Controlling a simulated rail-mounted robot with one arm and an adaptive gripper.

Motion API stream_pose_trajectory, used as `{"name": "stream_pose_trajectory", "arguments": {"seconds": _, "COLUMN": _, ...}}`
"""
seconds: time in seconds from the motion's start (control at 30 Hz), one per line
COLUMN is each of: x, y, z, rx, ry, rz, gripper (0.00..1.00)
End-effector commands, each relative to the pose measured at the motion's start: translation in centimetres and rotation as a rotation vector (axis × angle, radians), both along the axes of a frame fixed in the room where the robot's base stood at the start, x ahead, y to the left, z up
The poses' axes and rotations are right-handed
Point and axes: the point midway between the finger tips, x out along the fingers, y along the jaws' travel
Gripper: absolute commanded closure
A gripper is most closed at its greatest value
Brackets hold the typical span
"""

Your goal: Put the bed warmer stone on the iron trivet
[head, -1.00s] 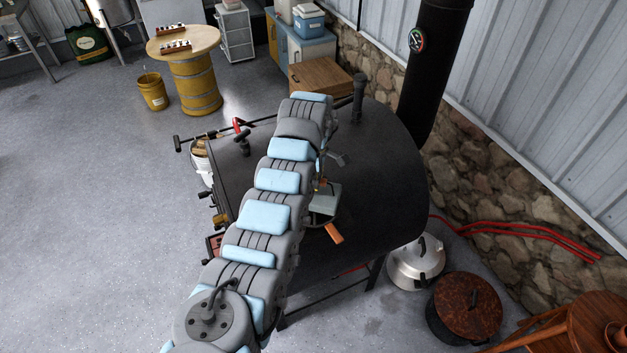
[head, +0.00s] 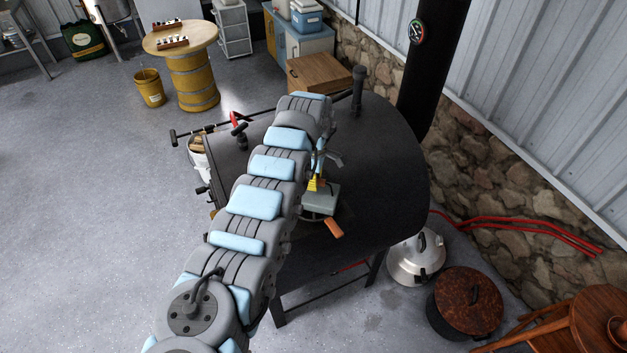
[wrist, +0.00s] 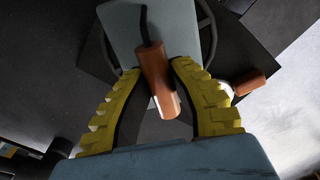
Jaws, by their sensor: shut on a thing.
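The bed warmer stone (head: 321,199) is a grey-green block with a dark wire bail and an orange-brown wooden grip. It also shows in the wrist view (wrist: 125,22). My gripper (wrist: 157,72) has its yellow fingers on either side of the wooden grip and is shut on it. In the head view the yellow fingers (head: 315,184) show just above the stone. The iron trivet, a dark ring with an orange wooden handle (head: 333,227), lies on the stove top, partly hidden beneath the stone; its handle also shows in the wrist view (wrist: 249,83). I cannot tell whether stone and trivet touch.
A stovepipe (head: 430,75) rises at the back right. A dark upright fitting (head: 358,95) stands at the far edge. A lidded silver pot (head: 416,260) and a rusty-lidded pot (head: 468,303) are on the floor.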

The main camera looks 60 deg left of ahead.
Motion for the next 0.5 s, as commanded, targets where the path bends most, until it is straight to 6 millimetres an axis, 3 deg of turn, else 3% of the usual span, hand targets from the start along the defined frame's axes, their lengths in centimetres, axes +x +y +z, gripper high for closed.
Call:
{"name": "stream_pose_trajectory", "arguments": {"seconds": 0.07, "x": 0.07, "y": 0.08, "z": 0.06, "rx": 0.003, "ry": -0.001, "rz": 0.0, "gripper": 1.0}}
{"name": "stream_pose_trajectory", "arguments": {"seconds": 0.1, "x": 0.03, "y": 0.08, "z": 0.01, "rx": 0.003, "ry": -0.001, "rz": 0.0, "gripper": 0.67}}
{"name": "stream_pose_trajectory", "arguments": {"seconds": 0.13, "x": 0.03, "y": 0.08, "z": 0.02, "rx": 0.003, "ry": -0.001, "rz": 0.0, "gripper": 0.59}}
{"name": "stream_pose_trajectory", "arguments": {"seconds": 0.5, "x": -0.01, "y": 0.05, "z": 0.08, "rx": 0.001, "ry": 0.0, "rz": 0.0, "gripper": 0.57}}
